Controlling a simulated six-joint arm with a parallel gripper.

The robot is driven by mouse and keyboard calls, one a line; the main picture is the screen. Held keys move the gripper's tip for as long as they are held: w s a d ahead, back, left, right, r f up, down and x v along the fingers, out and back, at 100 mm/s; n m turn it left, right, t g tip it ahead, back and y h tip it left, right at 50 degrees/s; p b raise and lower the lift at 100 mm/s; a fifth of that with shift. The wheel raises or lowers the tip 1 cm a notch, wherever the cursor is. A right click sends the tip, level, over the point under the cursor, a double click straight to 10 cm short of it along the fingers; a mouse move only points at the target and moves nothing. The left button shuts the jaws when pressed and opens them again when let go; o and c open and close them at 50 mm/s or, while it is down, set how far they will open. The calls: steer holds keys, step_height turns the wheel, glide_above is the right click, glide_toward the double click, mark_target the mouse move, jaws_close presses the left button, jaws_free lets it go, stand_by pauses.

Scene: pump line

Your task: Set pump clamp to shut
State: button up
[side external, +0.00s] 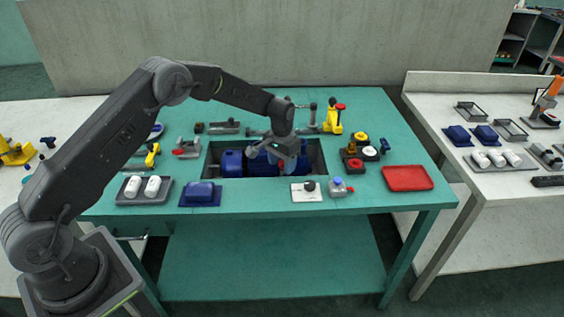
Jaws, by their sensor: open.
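A blue pump (233,163) lies in the dark recess (210,153) of the green table. My gripper (286,165) points down over the right part of the pump and partly covers it. It is open; its fingers are small in this view, and I cannot tell whether they touch anything. A yellow clamp-like device with a red top (333,118) stands behind the recess at the right. A smaller yellow device (152,154) lies left of the recess. I cannot tell which part is the pump clamp, or its position.
A tray with two white cylinders (128,199), a blue block (201,192), a white plate (299,192) and a small blue-capped part (338,187) line the front. A red tray (408,178) lies at the right. The table's right back corner is clear.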

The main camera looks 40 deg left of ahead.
jaws_close()
steer(key=shift+w+a+r, duration=0.1)
steer(key=shift+w+a, duration=1.15)
steer(key=shift+w, duration=0.05)
jaws_free()
step_height(320, 180, up, 14)
stand_by(0.5)
steer(key=shift+s, duration=0.1)
